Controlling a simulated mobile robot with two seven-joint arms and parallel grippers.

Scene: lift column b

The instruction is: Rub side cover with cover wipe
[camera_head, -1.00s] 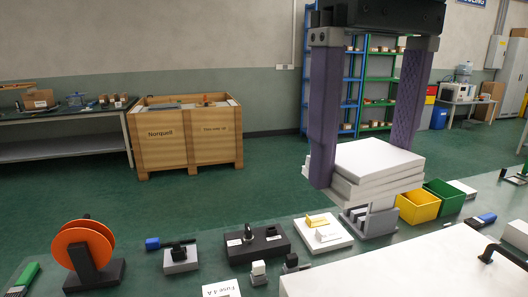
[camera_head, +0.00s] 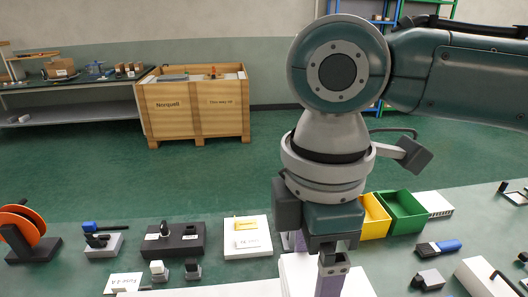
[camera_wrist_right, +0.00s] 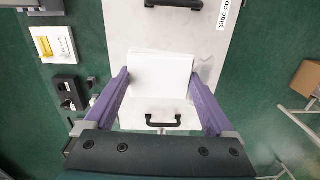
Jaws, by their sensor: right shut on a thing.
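The cover wipe (camera_wrist_right: 160,76) is a thick white folded pad. My right gripper (camera_wrist_right: 158,92) is shut on it, with one purple finger at each side. In the head view my right arm comes in from the right, and the wipe (camera_head: 357,284) shows partly behind the gripper (camera_head: 312,262). The side cover (camera_wrist_right: 207,62) is a pale panel with black handles and a cut-off "Side co" label. The wipe is over it in the wrist view; I cannot tell whether they touch. In the head view the cover is mostly cut off or hidden. My left gripper is not in view.
A white block with yellow and white parts (camera_head: 263,222), a black fixture (camera_head: 190,250) and an orange reel (camera_head: 24,222) stand left on the bench. Yellow (camera_head: 375,222) and green (camera_head: 405,218) bins stand behind the arm. A blue-and-black tool (camera_head: 438,248) lies right.

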